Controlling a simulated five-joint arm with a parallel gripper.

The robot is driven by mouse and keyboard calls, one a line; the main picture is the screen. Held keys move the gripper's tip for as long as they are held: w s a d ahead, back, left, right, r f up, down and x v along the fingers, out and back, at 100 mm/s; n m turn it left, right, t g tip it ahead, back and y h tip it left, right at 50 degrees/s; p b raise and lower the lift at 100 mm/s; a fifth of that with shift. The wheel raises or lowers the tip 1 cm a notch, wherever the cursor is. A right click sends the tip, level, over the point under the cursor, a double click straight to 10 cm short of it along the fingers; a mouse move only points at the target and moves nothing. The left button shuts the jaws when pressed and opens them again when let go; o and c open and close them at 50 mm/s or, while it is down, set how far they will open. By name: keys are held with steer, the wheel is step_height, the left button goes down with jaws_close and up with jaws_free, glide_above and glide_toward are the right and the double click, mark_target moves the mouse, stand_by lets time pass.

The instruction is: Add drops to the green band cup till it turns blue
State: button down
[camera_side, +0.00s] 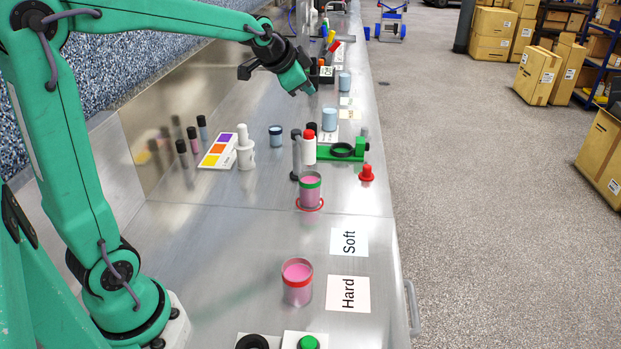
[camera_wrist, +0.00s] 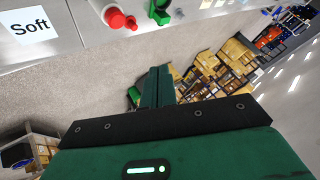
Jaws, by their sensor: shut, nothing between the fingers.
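The green band cup (camera_side: 310,192) stands upright on the bench in the side view, with pink contents and a red ring mark around its foot. A red band cup (camera_side: 297,284), also pink inside, stands nearer the camera. A white bottle with a red top (camera_side: 309,150) stands just behind the green band cup. A white bottle (camera_side: 245,150) stands to the left. My gripper (camera_side: 313,91) is above the bench, well beyond the green band cup, its fingers together and empty. The closed fingers also show in the wrist view (camera_wrist: 160,72).
A green holder with a dark ring (camera_side: 358,149) and a red cap-like piece (camera_side: 367,174) are on the right. Cards reading Soft (camera_side: 349,242) and Hard (camera_side: 348,294) lie in front. A colour card (camera_side: 217,152) and dark-capped vials (camera_side: 182,152) are left. Bare bench lies left of the cups.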

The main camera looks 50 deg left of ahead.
mark_target(305, 133)
steer(key=shift+f, duration=3.85)
steer(key=shift+f, duration=0.2)
steer(key=shift+a+f, duration=0.1)
steer(key=shift+f, duration=0.15)
steer(key=shift+f, duration=0.55)
stand_by(0.4)
steer(key=shift+r, duration=1)
steer(key=shift+r, duration=0.15)
steer(key=shift+r, duration=2.35)
